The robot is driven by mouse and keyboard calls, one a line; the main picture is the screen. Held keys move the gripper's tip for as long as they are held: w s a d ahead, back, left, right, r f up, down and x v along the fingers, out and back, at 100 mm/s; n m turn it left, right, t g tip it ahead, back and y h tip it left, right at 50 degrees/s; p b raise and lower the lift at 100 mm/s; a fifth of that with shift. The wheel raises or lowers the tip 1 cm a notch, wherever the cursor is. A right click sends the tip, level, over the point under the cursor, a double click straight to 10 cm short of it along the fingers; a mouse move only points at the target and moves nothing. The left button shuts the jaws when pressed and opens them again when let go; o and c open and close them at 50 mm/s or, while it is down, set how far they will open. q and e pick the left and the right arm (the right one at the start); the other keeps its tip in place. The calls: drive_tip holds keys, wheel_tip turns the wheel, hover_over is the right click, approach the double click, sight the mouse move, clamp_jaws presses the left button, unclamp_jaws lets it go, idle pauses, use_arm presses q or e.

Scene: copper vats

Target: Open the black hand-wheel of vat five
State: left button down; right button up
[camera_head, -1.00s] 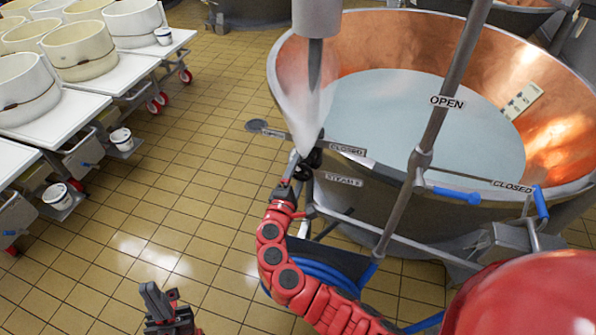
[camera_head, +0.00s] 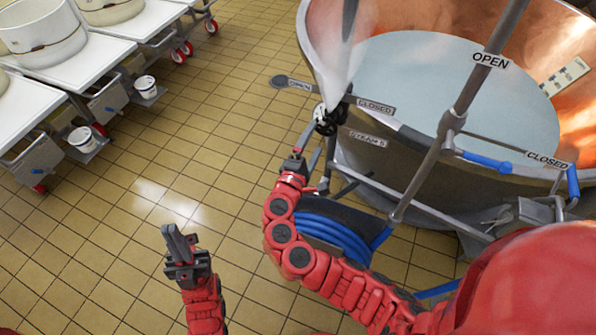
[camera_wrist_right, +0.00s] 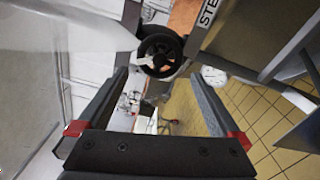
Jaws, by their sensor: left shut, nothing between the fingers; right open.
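The black hand-wheel (camera_head: 328,120) is on a pipe at the near left side of the copper vat (camera_head: 430,155). A small sign (camera_head: 367,138) below it is hard to read but seems to end in 5. My right gripper (camera_head: 295,162) is just below and left of the wheel, apart from it. In the right wrist view its fingers are open and empty, and the wheel (camera_wrist_right: 160,52) is ahead, beyond the fingertips. My left gripper (camera_head: 178,243) is shut and empty over the floor, well away from the vat.
A white plume (camera_head: 335,55) rises by the wheel. A CLOSED plate (camera_head: 376,106) is right of the wheel, and a small plate with a round end (camera_head: 278,82) is to its left. A coiled blue hose (camera_head: 335,235) hangs below the vat.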

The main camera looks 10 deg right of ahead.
drive_tip(key=b+v, duration=0.2)
drive_tip(key=v, duration=0.9)
drive_tip(key=shift+a, duration=0.2)
